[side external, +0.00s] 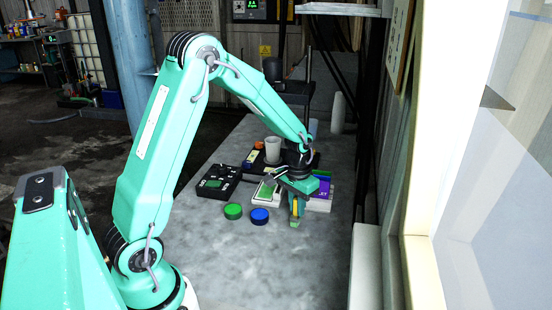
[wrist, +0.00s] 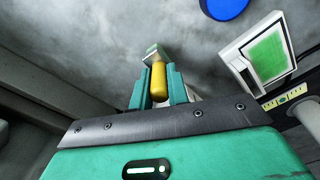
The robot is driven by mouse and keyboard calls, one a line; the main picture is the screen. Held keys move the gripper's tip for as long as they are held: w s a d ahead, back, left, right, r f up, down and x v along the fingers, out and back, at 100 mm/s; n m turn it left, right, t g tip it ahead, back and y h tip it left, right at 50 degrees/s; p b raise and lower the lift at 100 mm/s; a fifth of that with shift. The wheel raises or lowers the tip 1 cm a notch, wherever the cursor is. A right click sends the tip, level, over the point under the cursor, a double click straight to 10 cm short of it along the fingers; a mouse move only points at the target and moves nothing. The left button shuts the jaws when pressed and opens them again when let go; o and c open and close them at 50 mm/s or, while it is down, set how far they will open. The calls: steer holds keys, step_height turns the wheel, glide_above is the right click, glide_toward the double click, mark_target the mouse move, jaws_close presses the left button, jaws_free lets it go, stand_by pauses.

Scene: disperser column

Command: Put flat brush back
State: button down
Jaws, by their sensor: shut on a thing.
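My gripper (side external: 297,203) is shut on the flat brush, which has a yellow handle (wrist: 158,82). In the side view the brush (side external: 295,208) hangs roughly upright below my wrist, in front of a white tray with a purple part (side external: 321,188). I cannot tell whether its lower end touches the table. My wrist hides part of that tray.
A blue disc (side external: 259,216) and a green disc (side external: 233,211) lie on the grey table (side external: 240,265). A white tray with a green pad (side external: 266,191), a black box (side external: 213,182) and a pale cup (side external: 272,150) stand behind. The front of the table is clear.

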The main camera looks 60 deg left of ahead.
steer(key=shift+f, duration=0.35)
steer(key=shift+f, duration=0.15)
steer(key=c, duration=1.4)
jaws_free()
steer(key=shift+o, duration=0.2)
step_height(320, 180, up, 12)
steer(key=shift+s+r, duration=0.15)
